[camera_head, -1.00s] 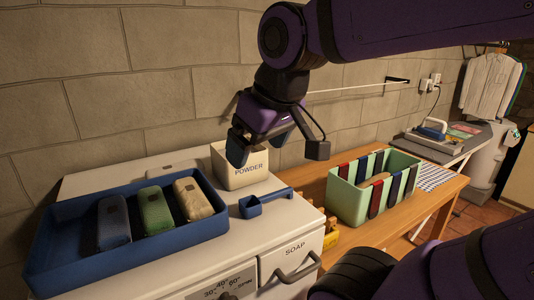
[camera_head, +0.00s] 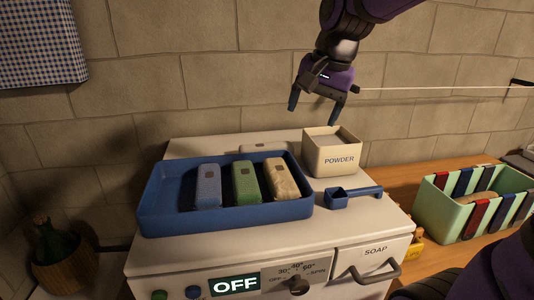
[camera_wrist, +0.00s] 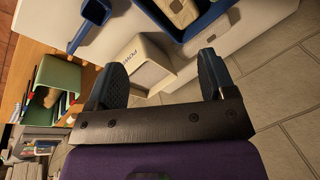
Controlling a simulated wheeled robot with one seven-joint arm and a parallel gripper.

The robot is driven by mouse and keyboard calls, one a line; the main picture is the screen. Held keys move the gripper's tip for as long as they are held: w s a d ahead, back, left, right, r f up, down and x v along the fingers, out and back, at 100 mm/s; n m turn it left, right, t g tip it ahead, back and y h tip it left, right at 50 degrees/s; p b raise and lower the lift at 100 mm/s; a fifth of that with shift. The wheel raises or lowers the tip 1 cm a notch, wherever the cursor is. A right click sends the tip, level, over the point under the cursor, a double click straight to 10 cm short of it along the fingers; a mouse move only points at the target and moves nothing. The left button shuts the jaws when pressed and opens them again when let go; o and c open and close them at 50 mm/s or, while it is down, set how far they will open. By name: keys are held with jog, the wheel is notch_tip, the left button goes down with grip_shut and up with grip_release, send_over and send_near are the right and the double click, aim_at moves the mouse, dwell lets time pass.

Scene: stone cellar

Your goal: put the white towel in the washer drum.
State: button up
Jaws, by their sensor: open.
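The rolled cream-white towel (camera_head: 281,180) lies at the right in a blue tray (camera_head: 225,218) on top of the white washer (camera_head: 190,254). A blue roll (camera_head: 207,187) and a green roll (camera_head: 245,182) lie left of it. My gripper (camera_head: 316,108) is open and empty, in the air above the powder box by the wall. In the wrist view my gripper (camera_wrist: 163,70) has its fingers apart, with part of the tray (camera_wrist: 213,22) beyond. The washer's display (camera_head: 234,285) reads OFF. The drum and its door are out of view.
The powder box (camera_head: 332,155) and a blue scoop (camera_head: 353,196) stand right of the tray. The soap drawer handle (camera_head: 374,275) sticks out at the front. A green divided bin (camera_head: 470,215) is on the wooden table. A wicker-covered bottle (camera_head: 57,255) stands at lower left.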

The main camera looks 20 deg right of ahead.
jog(key=w+f+m+g+y, duration=0.1)
jog(key=w+f+m, duration=0.3)
jog(key=w, duration=0.7)
jog(key=m+g+y, duration=0.1)
jog(key=m+y, duration=0.1)
jog(key=m, duration=0.6)
send_near(267, 145)
jog(key=shift+w+a+f, duration=0.1)
jog(key=shift+a+f, duration=0.15)
jog(key=shift+f, duration=0.4)
jog(key=x, duration=1)
jog(key=shift+a+f, duration=0.25)
jog(key=shift+f, duration=0.1)
jog(key=c, duration=0.8)
